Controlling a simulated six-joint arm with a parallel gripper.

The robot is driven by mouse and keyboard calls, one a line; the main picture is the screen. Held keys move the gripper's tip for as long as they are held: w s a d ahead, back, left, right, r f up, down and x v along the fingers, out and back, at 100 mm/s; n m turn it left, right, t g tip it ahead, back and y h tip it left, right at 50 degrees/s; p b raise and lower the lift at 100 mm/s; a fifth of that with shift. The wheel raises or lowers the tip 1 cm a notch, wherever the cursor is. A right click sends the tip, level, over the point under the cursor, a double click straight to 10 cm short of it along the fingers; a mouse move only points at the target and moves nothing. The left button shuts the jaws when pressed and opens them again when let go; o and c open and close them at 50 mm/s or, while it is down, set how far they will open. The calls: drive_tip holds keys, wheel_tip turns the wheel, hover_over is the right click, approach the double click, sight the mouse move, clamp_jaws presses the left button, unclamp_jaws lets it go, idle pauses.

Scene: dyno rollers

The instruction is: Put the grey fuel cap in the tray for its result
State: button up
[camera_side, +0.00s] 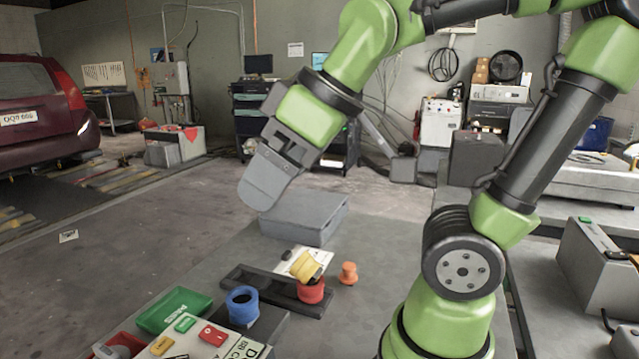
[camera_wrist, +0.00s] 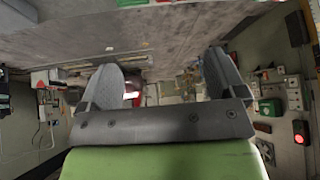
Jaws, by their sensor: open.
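A grey rounded piece (camera_side: 118,350), which looks like the grey fuel cap, lies in the red tray (camera_side: 137,340) at the lower left of the side view. The frame's bottom edge cuts the tray off. A green tray (camera_side: 174,309) marked with white letters stands beside it and looks empty. My gripper (camera_side: 262,182) hangs high above the bench near the grey box, well away from both trays. The wrist view shows my gripper (camera_wrist: 165,75) with its two fingers wide apart and nothing between them.
A dark rack (camera_side: 250,277) holds a red ring-shaped piece (camera_side: 311,291) with a yellow piece (camera_side: 305,266) tilted on it. A blue ring (camera_side: 243,305), an orange piece (camera_side: 348,273), a button panel (camera_side: 205,343) and a grey box (camera_side: 305,216) stand nearby.

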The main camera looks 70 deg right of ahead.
drive_tip(key=s+m, duration=0.1)
drive_tip(key=m, duration=0.1)
drive_tip(key=s+m, duration=0.2)
drive_tip(key=s+f+m, duration=0.1)
drive_tip(key=m, duration=0.1)
drive_tip(key=shift+s+t, duration=0.3)
drive_tip(key=shift+s, duration=0.05)
